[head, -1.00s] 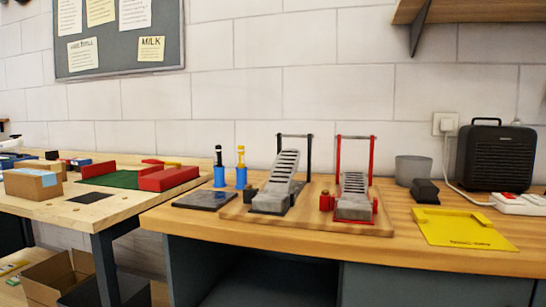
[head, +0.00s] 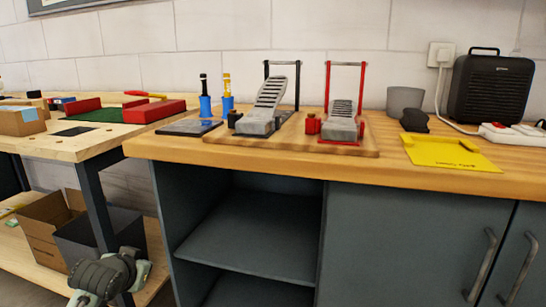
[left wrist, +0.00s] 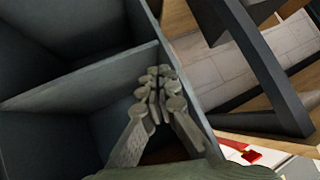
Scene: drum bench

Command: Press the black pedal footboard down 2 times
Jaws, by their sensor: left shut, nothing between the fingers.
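The black-framed pedal (head: 298,88) stands on a wooden board on the right bench. Its grey slotted footboard (head: 268,104) slopes up toward the black crossbar at the back. A second pedal with a red frame (head: 363,90) stands to its right, its footboard (head: 343,122) lying lower. Part of my left arm shows at the lower left of the head view, well below and left of the pedals. My left gripper (left wrist: 158,78) is shut and empty in the left wrist view, against a background of grey shelving. No pedal is recognisable there. My right gripper is not in view.
A yellow sheet (head: 450,152), grey cup (head: 403,101) and black heater (head: 490,88) are on the right. Open shelves (head: 250,235) lie under the bench.

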